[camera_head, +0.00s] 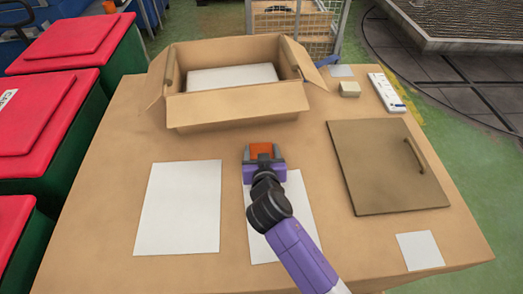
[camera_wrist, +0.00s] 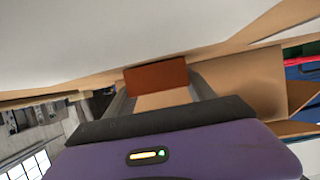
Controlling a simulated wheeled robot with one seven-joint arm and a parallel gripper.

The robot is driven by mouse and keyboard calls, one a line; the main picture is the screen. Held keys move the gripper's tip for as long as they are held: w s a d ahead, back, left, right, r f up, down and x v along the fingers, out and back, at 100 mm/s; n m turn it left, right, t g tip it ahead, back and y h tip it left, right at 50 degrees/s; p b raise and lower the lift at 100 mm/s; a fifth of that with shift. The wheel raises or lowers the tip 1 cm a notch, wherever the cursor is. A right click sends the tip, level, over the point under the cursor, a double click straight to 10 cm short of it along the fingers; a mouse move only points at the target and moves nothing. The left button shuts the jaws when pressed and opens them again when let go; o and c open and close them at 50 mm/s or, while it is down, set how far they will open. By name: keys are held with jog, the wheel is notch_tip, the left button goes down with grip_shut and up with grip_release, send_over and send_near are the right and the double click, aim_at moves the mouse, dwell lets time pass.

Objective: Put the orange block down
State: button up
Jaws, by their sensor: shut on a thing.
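The orange block (camera_head: 264,151) is held between the fingers of my gripper (camera_head: 264,157) in the head view. It also shows in the wrist view as a brown-orange face (camera_wrist: 157,77) between the two grey fingers (camera_wrist: 160,92). In the head view my gripper is over the far end of the right white sheet (camera_head: 293,215), on the near side of the open cardboard box. The head view alone does not show clearly how high the block is above the table.
An open cardboard box (camera_head: 238,107) with a white sheet inside stands at the back. A second white sheet (camera_head: 180,207) lies to the left. A brown handled panel (camera_head: 384,174), a small beige block (camera_head: 349,89) and a white power strip (camera_head: 386,92) lie at right. Red-lidded bins (camera_head: 40,115) stand left.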

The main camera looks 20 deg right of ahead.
jog(key=shift+f+b, duration=0.3)
jog(key=shift+b, duration=0.1)
